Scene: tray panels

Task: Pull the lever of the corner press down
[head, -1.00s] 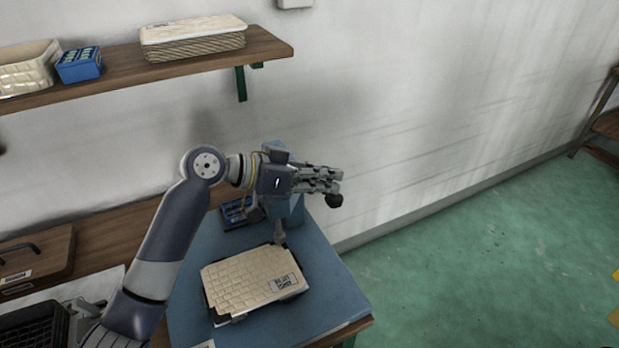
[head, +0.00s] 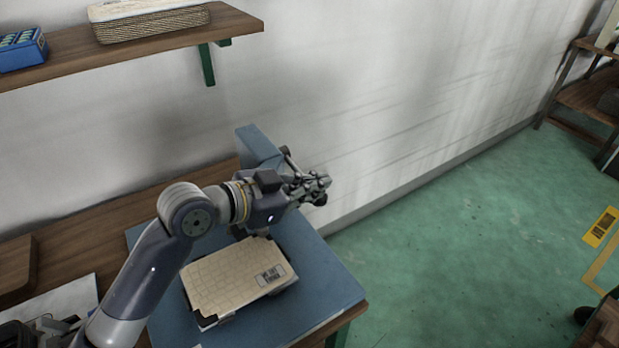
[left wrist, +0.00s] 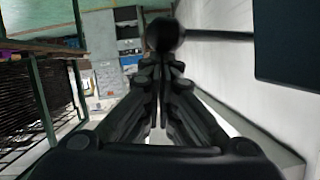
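The corner press (head: 260,147) is a blue upright at the back of a blue bench top. Its lever (head: 290,160) slants down to a round dark knob (head: 320,199). The knob also shows in the left wrist view (left wrist: 165,35), just beyond the fingertips. My left gripper (head: 316,184) is at the lever's outer end, beside the knob. Its fingers are drawn together, with a thin dark rod between them in the left wrist view. My arm and wrist hide part of the press. My right gripper is not in view.
A cream tray panel (head: 228,277) with a label lies in front of the press on the blue bench top (head: 325,280). A shelf (head: 130,48) with a basket (head: 150,20) and a blue box (head: 22,50) is above left.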

